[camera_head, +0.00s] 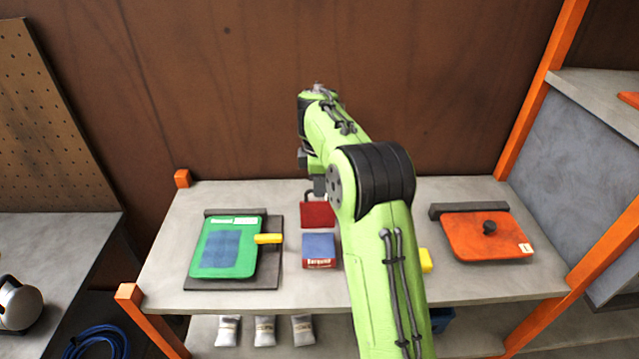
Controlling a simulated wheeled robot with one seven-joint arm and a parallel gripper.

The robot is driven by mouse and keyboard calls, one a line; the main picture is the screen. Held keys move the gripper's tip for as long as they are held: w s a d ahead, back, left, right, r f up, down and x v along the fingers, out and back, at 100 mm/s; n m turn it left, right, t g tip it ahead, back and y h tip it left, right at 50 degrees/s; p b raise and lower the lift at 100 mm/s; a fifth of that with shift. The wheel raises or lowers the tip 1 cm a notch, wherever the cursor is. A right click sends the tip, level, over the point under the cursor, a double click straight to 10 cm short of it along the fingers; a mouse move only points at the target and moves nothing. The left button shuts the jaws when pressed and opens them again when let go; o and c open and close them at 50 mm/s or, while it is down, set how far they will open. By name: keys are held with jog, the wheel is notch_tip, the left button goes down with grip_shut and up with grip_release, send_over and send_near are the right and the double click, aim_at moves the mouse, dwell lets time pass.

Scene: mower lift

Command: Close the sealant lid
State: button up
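A small box (319,251) with a blue top and a red front stands mid-bench. Its white lettering is too small to read surely. Behind it is a dark red panel (318,214); it may be a raised lid, but I cannot tell whether it is joined to the box. My gripper (317,190) hangs at or just above the panel's top edge, partly hidden by my green arm. I cannot tell whether it touches the panel or whether its fingers are open. No label that clearly reads sealant shows.
A green and blue panel (226,247) with a yellow handle (268,239) lies left. An orange plate (484,238) with a black knob lies right. A yellow piece (426,260) is partly hidden by my arm. Orange posts (536,100) frame the bench.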

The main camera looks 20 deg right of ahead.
grip_shut()
dwell(1.0)
jog(key=shift+b, duration=0.3)
